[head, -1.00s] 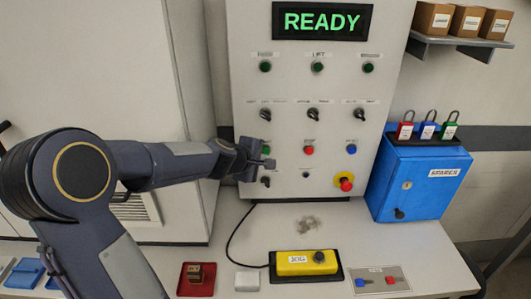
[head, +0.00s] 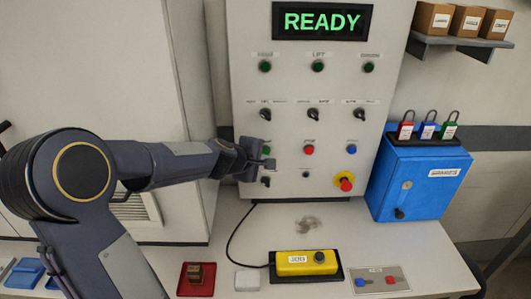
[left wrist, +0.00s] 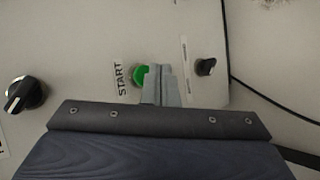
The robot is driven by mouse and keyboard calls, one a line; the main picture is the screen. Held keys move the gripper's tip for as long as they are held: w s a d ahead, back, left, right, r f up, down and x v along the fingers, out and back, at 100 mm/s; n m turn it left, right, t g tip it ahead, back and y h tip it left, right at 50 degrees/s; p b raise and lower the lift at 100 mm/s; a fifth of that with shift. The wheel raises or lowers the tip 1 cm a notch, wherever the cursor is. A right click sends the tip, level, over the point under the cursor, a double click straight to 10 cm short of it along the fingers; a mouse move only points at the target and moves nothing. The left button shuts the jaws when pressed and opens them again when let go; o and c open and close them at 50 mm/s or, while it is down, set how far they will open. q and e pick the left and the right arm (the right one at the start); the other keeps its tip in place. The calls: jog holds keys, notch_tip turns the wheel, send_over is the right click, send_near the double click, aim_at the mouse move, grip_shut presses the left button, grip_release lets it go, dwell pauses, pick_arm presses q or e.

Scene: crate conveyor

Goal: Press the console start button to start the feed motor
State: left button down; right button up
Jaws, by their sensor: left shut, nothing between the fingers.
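The grey console (head: 300,90) stands upright with a lit screen (head: 321,21) that reads READY. The green start button (left wrist: 139,75), labelled START, shows in the left wrist view, partly covered by my fingers. In the head view my gripper hides most of it. My left gripper (head: 269,163) is shut and empty in front of the console's lower left. Its fingertips (left wrist: 157,72) also show in the left wrist view, overlapping the button's right side. I cannot tell whether they touch it. My right gripper is not in view.
A black selector knob (left wrist: 206,67) is right of the fingers in the wrist view. A red button (head: 309,149) and a red emergency stop (head: 345,182) are on the console. A yellow jog box (head: 295,263) and a blue cabinet (head: 425,180) stand on or above the table.

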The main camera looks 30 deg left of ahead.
pick_arm(q)
jog(key=shift+w+a, duration=0.1)
jog(key=shift+w+a, duration=0.15)
jog(key=shift+w, duration=0.1)
jog(key=shift+w+a, duration=0.2)
jog(key=shift+w, duration=0.2)
dwell(0.8)
jog(key=shift+s, duration=0.15)
dwell(0.3)
jog(key=shift+s+d, duration=0.4)
jog(key=shift+s, duration=0.2)
jog(key=s+d, duration=0.1)
jog(key=s, duration=0.2)
jog(key=s+d, duration=0.1)
jog(key=shift+s+d+b, duration=0.15)
jog(key=shift+d+b, duration=0.15)
jog(key=shift+d, duration=0.05)
